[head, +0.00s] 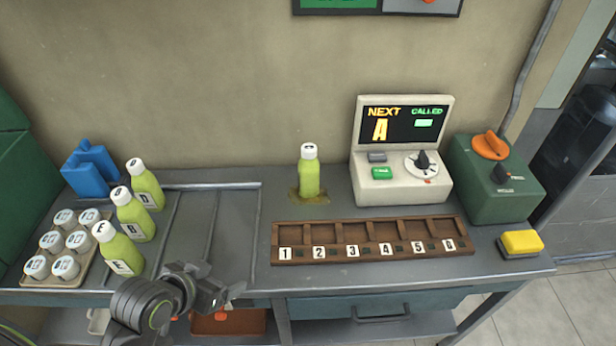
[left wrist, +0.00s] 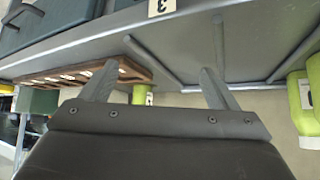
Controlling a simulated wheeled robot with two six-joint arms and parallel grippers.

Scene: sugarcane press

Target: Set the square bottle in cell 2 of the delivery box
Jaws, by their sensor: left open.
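The delivery box (head: 370,227) is a brown wooden tray with a row of cells numbered 1 to 6 on the table. Cell 2 (head: 324,232) looks empty. Several green bottles with white caps are in view: one (head: 309,175) stands behind the box in a small spill, and a row (head: 132,218) stands at the left. I cannot tell which bottle is square. My left gripper (head: 232,293) is open and empty at the table's front edge, left of the box. In the left wrist view its fingers (left wrist: 157,86) are apart, with the box (left wrist: 135,72) beyond the left finger. My right gripper is out of view.
A tray of white-lidded jars (head: 30,280) and a blue container (head: 90,170) are at the left. A display machine (head: 400,185), a green box with an orange knob (head: 495,185) and a yellow block (head: 520,242) are at the right. The table between the bottle row and box is clear.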

